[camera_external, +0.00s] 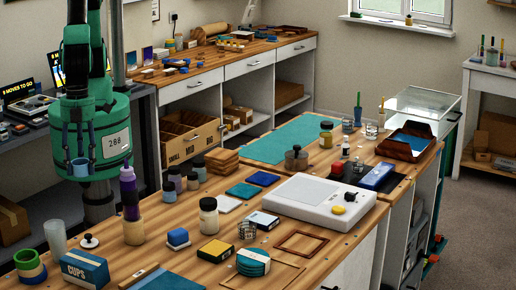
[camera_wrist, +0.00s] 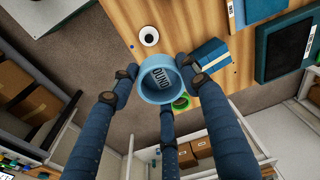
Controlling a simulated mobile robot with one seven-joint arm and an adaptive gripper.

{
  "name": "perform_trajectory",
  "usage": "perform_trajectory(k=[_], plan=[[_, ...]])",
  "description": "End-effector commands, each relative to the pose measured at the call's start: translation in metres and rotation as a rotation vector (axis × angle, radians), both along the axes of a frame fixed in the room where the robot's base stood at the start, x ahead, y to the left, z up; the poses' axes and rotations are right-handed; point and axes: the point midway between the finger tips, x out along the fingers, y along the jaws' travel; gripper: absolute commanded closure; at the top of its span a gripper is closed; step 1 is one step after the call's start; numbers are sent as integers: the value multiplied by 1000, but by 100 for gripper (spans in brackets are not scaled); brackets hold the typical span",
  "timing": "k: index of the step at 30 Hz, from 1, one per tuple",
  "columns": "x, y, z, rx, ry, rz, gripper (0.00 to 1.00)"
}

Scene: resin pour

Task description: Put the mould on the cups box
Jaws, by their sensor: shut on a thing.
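My gripper (camera_external: 79,158) is shut on a light blue round mould (camera_external: 80,171) and holds it in the air at the left, above the bench level. In the wrist view my gripper's fingers (camera_wrist: 160,78) close around the mould (camera_wrist: 147,92), and a label reading "ROUND" shows inside it. The cups box (camera_external: 86,268) is dark blue with "CUPS" on its front and stands at the bench's front left corner. In the wrist view a blue box (camera_wrist: 211,54), seemingly the cups box, lies right of the mould, apart from it and partly behind a finger.
Green and dark rings (camera_external: 30,266), a clear cup (camera_external: 55,236), a white disc with a black knob (camera_external: 89,241) and a purple-topped bottle (camera_external: 131,205) stand near the cups box. Several jars and a white device (camera_external: 310,204) fill the bench farther right.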

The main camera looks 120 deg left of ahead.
Motion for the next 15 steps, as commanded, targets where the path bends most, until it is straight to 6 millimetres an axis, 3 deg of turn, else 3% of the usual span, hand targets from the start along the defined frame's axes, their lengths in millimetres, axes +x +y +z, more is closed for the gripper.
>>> perform_trajectory(k=[3,9,15], plan=[[-2,2,-36,5,6,1,80],[-1,1,-87,3,4,1,80],[0,1,-110,1,3,1,80]])
